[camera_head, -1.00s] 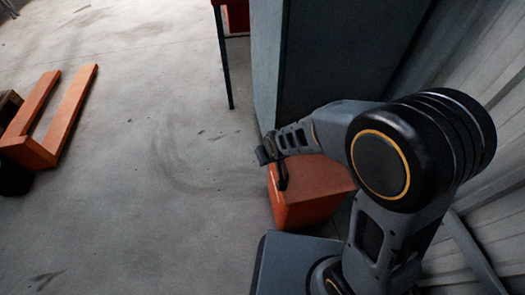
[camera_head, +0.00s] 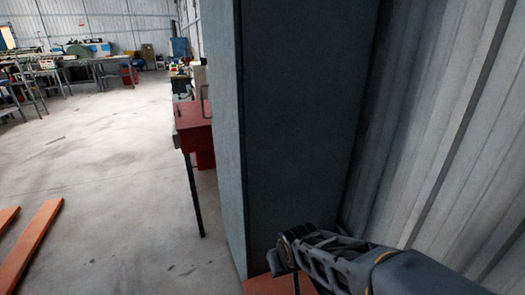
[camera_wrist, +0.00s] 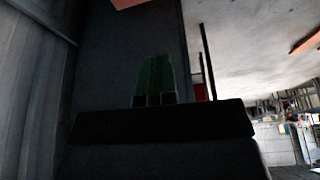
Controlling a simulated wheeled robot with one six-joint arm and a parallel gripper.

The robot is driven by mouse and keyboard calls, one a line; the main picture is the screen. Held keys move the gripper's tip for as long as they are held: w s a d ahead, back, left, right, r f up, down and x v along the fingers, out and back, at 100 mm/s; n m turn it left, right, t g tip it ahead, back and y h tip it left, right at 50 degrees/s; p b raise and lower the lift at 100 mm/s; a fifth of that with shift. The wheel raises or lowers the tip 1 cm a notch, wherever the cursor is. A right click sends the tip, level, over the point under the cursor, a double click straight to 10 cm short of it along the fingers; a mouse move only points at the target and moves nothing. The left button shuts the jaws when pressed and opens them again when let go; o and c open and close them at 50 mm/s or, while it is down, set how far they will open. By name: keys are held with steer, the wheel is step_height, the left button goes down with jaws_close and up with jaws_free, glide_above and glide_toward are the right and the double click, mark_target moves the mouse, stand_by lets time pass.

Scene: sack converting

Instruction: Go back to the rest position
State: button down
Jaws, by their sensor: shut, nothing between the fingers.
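My gripper shows in the wrist view (camera_wrist: 155,80) as two narrow greenish fingers side by side above a dark bar. They are together with nothing between them. In the head view my arm reaches in from the lower right, and its slotted end is in front of the foot of a tall grey cabinet (camera_head: 300,120). The fingers cannot be made out clearly there.
An orange-red box (camera_head: 272,286) is partly hidden under my arm. A corrugated wall (camera_head: 440,120) stands close on the right. A red table (camera_head: 192,125) stands left of the cabinet. Orange forks (camera_head: 32,245) lie at lower left. Open floor (camera_head: 110,190) lies between.

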steer(key=s+d+r+m+p, duration=0.1)
steer(key=s+d+r+p, duration=0.1)
steer(key=r, duration=0.5)
steer(key=s+d+r+m+p, duration=0.1)
steer(key=s+d+r+p, duration=0.1)
steer(key=d+r+p, duration=0.3)
steer(key=s+d+r+m+h+p, duration=0.1)
steer(key=s+d+r+p, duration=0.2)
steer(key=r, duration=0.5)
steer(key=shift+d+r+p, duration=0.3)
steer(key=shift+p, duration=0.55)
